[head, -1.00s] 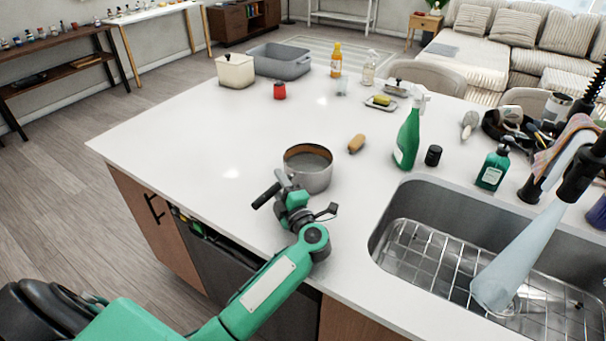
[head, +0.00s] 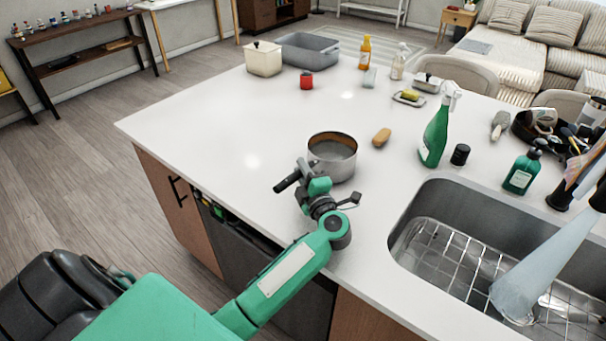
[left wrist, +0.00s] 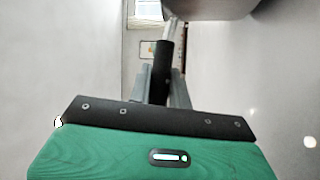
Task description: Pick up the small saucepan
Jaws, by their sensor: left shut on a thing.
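The small saucepan (head: 333,158) is a grey metal pan with a brownish inner rim, near the front edge of the white island. Its dark handle (head: 288,182) points toward the front left. My left gripper (head: 302,176) is shut on the handle, beside the pan's body. In the left wrist view the dark handle (left wrist: 162,72) runs between the fingers, and part of the pan's body (left wrist: 210,8) shows at the top. I cannot tell whether the pan's base is clear of the counter. My right gripper is not in view.
The sink (head: 440,205) with a wire rack lies to the right. A brown sponge-like item (head: 381,137), a green spray bottle (head: 434,138) and a black jar (head: 460,155) stand right of the pan. A grey tub (head: 308,52) is at the back. The counter's left part is clear.

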